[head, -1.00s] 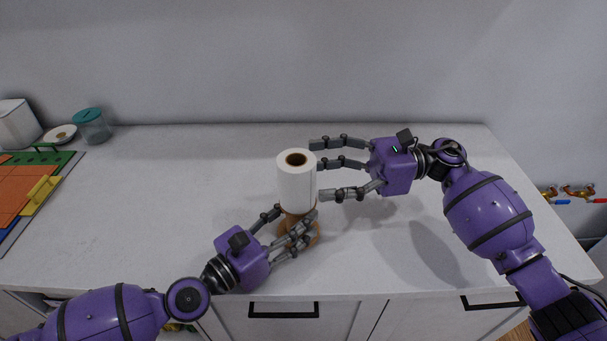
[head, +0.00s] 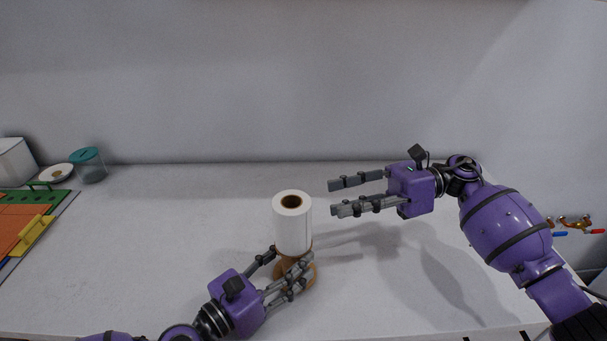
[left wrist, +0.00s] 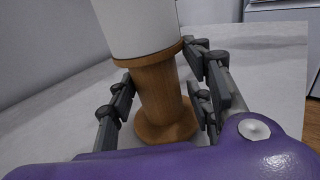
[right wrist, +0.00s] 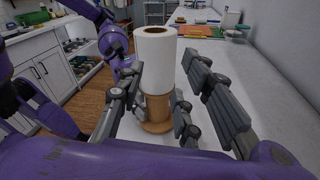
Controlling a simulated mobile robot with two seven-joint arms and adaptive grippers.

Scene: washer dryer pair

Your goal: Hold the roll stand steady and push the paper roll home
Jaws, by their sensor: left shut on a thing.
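The white paper roll (head: 293,228) stands upright near the middle of the counter, with its dark core hole showing on top. It sits on the upper wooden collar of the roll stand (left wrist: 158,90), with no clear gap in the left wrist view. The stand has a round wooden base. My left gripper (head: 289,264) is shut on the stand's post, below the roll, and its fingers hide part of the post. My right gripper (head: 332,197) is open and empty, right of the roll and apart from it. The right wrist view shows the roll (right wrist: 155,58) beyond its spread fingers.
The white counter (head: 150,240) is clear around the stand. At the far left are a colored board (head: 20,222), a small plate (head: 56,173), a teal-lidded jar (head: 89,166) and a white container (head: 14,162). The wall (head: 300,80) is behind.

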